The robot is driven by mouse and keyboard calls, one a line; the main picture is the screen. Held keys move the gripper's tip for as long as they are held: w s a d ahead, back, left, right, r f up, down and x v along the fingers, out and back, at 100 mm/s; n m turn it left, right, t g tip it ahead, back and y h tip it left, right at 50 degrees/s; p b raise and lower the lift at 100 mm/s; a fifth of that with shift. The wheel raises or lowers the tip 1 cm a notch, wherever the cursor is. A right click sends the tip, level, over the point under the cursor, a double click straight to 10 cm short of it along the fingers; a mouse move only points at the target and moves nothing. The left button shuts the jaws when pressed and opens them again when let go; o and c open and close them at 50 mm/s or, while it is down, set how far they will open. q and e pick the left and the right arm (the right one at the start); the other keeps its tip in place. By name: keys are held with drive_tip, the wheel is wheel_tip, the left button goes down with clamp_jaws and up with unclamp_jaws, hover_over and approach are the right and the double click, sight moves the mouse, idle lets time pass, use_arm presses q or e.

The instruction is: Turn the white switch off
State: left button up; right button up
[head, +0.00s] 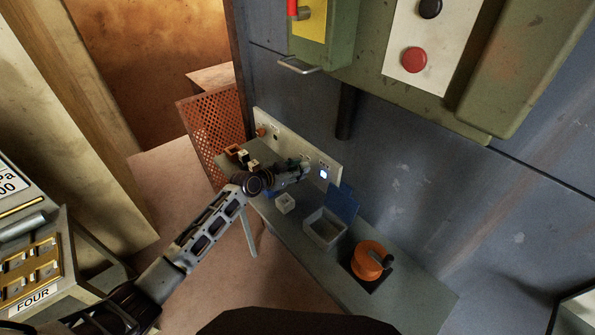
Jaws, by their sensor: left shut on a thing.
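A long pale panel (287,143) stands at the back of the grey-green bench, against the blue-grey wall. A small square (323,174) glows white-blue near its right end; I cannot tell whether it is the white switch itself. An orange knob (260,131) is at the panel's left end. My left gripper (302,168) reaches to the panel's front, just left of the glowing square. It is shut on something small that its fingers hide. No white switch shows clearly apart from this. My right gripper is not in view.
A green cabinet (480,110) with a red button (414,59) overhangs above. An orange perforated sheet (212,128) stands left.

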use_arm(q)
drive_tip(key=o, duration=1)
drive_tip(key=shift+a, duration=0.1)
drive_tip(key=v, duration=1.2)
idle(0.4)
